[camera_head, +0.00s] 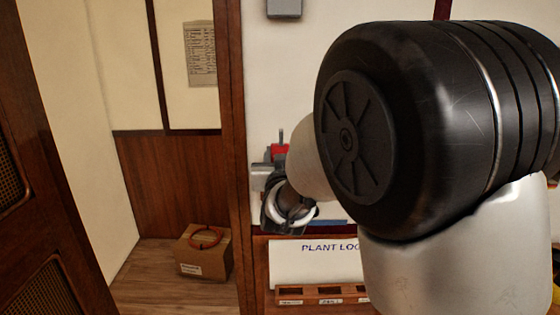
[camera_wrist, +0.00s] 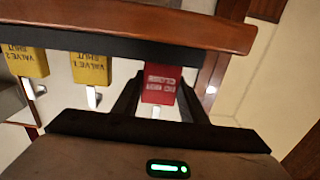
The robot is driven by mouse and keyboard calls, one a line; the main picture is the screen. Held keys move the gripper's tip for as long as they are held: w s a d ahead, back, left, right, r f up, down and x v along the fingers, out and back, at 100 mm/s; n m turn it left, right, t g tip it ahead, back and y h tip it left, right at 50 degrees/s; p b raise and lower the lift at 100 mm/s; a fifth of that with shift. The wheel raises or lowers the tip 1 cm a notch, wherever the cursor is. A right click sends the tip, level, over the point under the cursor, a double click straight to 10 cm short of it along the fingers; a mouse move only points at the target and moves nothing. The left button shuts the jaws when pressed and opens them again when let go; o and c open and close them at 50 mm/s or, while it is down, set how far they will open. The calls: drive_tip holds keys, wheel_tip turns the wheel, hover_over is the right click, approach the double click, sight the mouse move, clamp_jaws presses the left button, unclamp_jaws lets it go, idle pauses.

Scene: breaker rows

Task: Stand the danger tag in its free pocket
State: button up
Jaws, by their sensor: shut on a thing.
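The red danger tag (camera_wrist: 161,86), with white lettering upside down in the wrist view and a pale tab below it, is between the two dark fingers of my gripper (camera_wrist: 158,100). The gripper is shut on it. In the head view a small red patch (camera_head: 278,150) shows at my gripper (camera_head: 268,172), mostly hidden by my wrist. A row of small wooden pockets (camera_head: 323,291) with pale labels lies below and to the right of the gripper. My arm hides the row's right part, so I cannot tell which pocket is free.
In the wrist view, two yellow valve tags (camera_wrist: 91,68) (camera_wrist: 27,61) stand left of the red tag, beside a wooden rail (camera_wrist: 130,22) with a dark strip. A white "PLANT LO…" board (camera_head: 315,262) is behind the pockets. A cardboard box (camera_head: 203,252) sits on the floor left.

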drive_tip(key=shift+f, duration=0.75)
drive_tip(key=shift+f, duration=0.15)
drive_tip(key=o, duration=1)
drive_tip(key=s+b, duration=0.1)
drive_tip(key=s, duration=1.1)
drive_tip(key=s+d+f+g, duration=0.2)
drive_tip(key=s+d+g, duration=0.2)
drive_tip(key=s, duration=0.4)
drive_tip(key=s+d+f+g, duration=0.2)
drive_tip(key=s+d+g, duration=0.2)
drive_tip(key=s, duration=0.4)
drive_tip(key=s+d+f+g, duration=0.2)
drive_tip(key=s+d+g, duration=0.2)
drive_tip(key=s, duration=0.4)
drive_tip(key=shift+s+d+f, duration=0.1)
drive_tip(key=shift+s+d, duration=0.25)
drive_tip(key=shift+d, duration=0.15)
